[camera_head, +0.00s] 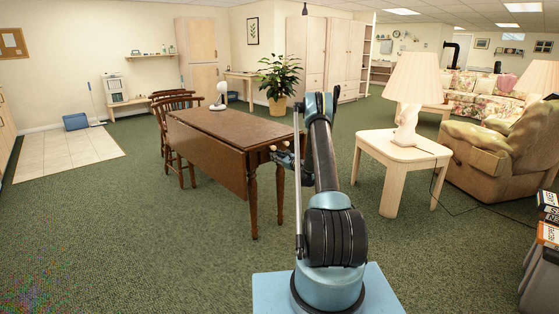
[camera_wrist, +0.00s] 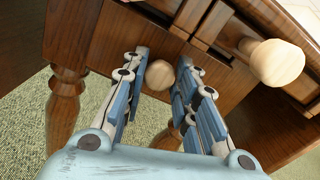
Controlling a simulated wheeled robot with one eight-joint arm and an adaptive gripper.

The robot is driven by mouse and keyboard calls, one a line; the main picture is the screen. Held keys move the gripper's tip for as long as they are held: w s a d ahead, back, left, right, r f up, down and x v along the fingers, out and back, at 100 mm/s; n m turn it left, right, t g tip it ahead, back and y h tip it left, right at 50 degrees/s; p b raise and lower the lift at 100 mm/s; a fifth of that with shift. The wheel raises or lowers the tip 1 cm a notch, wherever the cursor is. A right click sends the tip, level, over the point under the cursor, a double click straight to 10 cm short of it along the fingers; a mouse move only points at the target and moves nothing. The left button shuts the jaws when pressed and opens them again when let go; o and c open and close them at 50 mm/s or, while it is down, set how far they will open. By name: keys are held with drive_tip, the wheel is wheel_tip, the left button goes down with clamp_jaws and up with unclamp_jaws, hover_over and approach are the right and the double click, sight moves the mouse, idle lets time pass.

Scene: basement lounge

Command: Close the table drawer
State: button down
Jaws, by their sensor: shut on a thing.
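The brown wooden table (camera_head: 215,126) stands left of my arm, its end with the drawer facing my gripper (camera_head: 280,156). In the wrist view a round pale wooden knob (camera_wrist: 159,75) sits between the two blue fingers of my gripper (camera_wrist: 161,62), which is shut on it. A second, larger-looking knob (camera_wrist: 277,62) is to the right, outside the fingers. How far the drawer stands out is hard to tell. In the head view my gripper partly hides this end.
A turned table leg (camera_wrist: 66,105) is left of the fingers in the wrist view. A pale side table (camera_head: 398,153) with a lamp (camera_head: 411,90) stands right of my arm. Chairs (camera_head: 176,135) stand behind the table. Green carpet (camera_head: 180,240) is free in front.

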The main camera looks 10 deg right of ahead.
drive_tip(key=shift+w, duration=0.15)
drive_tip(key=c, duration=1.3)
unclamp_jaws()
drive_tip(key=v, duration=1.2)
